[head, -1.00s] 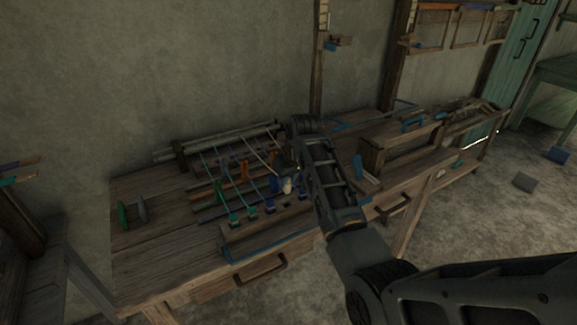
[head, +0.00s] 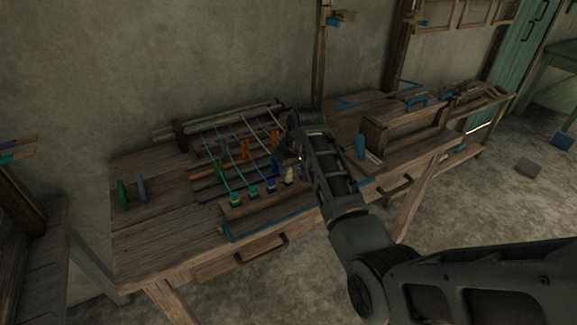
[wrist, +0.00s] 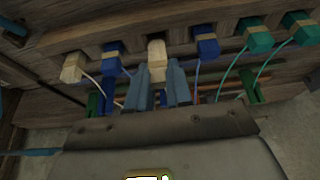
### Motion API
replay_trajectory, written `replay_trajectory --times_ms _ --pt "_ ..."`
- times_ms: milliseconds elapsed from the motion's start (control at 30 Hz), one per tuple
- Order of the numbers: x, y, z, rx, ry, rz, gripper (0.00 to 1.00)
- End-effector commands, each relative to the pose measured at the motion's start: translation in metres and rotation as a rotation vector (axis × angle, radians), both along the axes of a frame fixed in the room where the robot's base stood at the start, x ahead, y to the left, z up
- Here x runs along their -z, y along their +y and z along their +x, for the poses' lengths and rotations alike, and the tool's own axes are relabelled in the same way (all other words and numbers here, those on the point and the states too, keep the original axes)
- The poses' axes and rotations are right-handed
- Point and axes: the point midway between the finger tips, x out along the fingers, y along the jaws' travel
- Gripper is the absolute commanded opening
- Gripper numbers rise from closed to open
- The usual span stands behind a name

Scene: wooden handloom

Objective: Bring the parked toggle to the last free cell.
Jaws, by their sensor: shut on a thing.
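My gripper (wrist: 157,88) is shut on a cream toggle (wrist: 157,62) with a tan band, one finger on each side of it. The held toggle also shows in the head view (head: 288,175), at the front row of cells, level with its neighbours. I cannot tell whether it is fully seated. In the wrist view a blue toggle (wrist: 206,45) and two green toggles (wrist: 257,40) (wrist: 299,28) sit to its right. Another blue toggle (wrist: 110,63) and a cream toggle (wrist: 72,68) sit to its left. My arm hides that end of the row in the head view.
Coloured cords run from the toggles back across the loom to the rollers (head: 225,118). Orange and green upright pieces stand between the cords. A wooden box (head: 400,128) stands right of my arm.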

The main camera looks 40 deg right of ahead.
Motion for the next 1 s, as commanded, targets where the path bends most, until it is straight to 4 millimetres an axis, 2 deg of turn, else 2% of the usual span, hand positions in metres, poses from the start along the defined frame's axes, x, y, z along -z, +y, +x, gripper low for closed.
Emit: replay_trajectory --times_ms 400,700,733,1000 --pt "0.024 0.000 0.000 0.000 0.000 0.000 0.00" --pt "0.026 0.000 0.000 0.000 0.000 0.000 0.00" --pt "0.026 0.000 0.000 0.000 0.000 0.000 0.21" --pt "0.025 0.000 0.000 0.000 0.000 0.000 0.47"
